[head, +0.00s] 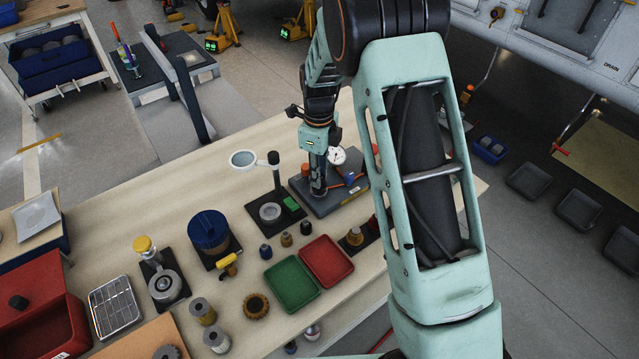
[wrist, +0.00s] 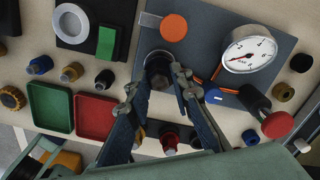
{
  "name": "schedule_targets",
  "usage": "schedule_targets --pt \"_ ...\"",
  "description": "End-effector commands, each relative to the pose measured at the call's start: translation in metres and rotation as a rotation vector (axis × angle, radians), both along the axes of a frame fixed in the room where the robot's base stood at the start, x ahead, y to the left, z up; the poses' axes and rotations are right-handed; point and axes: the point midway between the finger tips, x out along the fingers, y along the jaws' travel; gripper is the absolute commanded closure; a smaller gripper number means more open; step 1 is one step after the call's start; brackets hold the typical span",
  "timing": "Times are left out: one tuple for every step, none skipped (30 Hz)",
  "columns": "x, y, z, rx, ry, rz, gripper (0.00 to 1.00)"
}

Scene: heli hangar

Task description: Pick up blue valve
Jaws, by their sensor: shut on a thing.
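My gripper (wrist: 158,84) is over the dark test plate (wrist: 285,75) with its two fingers on either side of a dark round piece (wrist: 158,72). It is shut on that piece; its colour is hard to tell. In the head view my gripper (head: 318,188) points down at the plate's left part and hides the piece. A blue handle (wrist: 213,96) lies just right of the fingers, below a white dial gauge (wrist: 250,55), apart from them.
An orange disc (wrist: 173,27) is on the plate above my gripper. A red knob (wrist: 277,124) is at its right. A green tray (head: 291,283) and a red tray (head: 326,261) lie in front. A magnifier stand (head: 270,210) is at the left. Bare bench shows behind.

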Motion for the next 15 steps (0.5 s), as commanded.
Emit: schedule_targets --pt "0.000 0.000 0.006 0.000 -0.001 0.000 1.00" --pt "0.000 0.000 0.008 0.000 -0.001 0.000 1.00" --pt "0.000 0.000 0.010 0.000 -0.001 0.000 1.00" --pt "0.000 0.000 0.012 0.000 -0.001 0.000 1.00" --pt "0.000 0.000 0.014 0.000 -0.001 0.001 1.00" --pt "0.000 0.000 0.016 0.000 -0.001 0.001 1.00" --pt "0.001 0.000 0.018 0.000 -0.002 0.001 1.00" --pt "0.001 0.000 0.020 0.000 -0.002 0.001 1.00" --pt "0.001 0.000 0.022 0.000 -0.002 0.001 1.00" --pt "0.001 0.000 0.024 0.000 -0.002 0.001 1.00" --pt "0.001 0.000 0.026 0.000 -0.002 0.001 1.00" --pt "0.001 0.000 0.028 0.000 -0.002 0.001 1.00" --pt "0.001 0.001 0.030 0.000 -0.002 0.001 1.00" --pt "0.001 0.001 0.032 0.000 -0.002 0.001 1.00" --pt "0.000 0.000 0.034 0.000 -0.002 0.002 1.00"
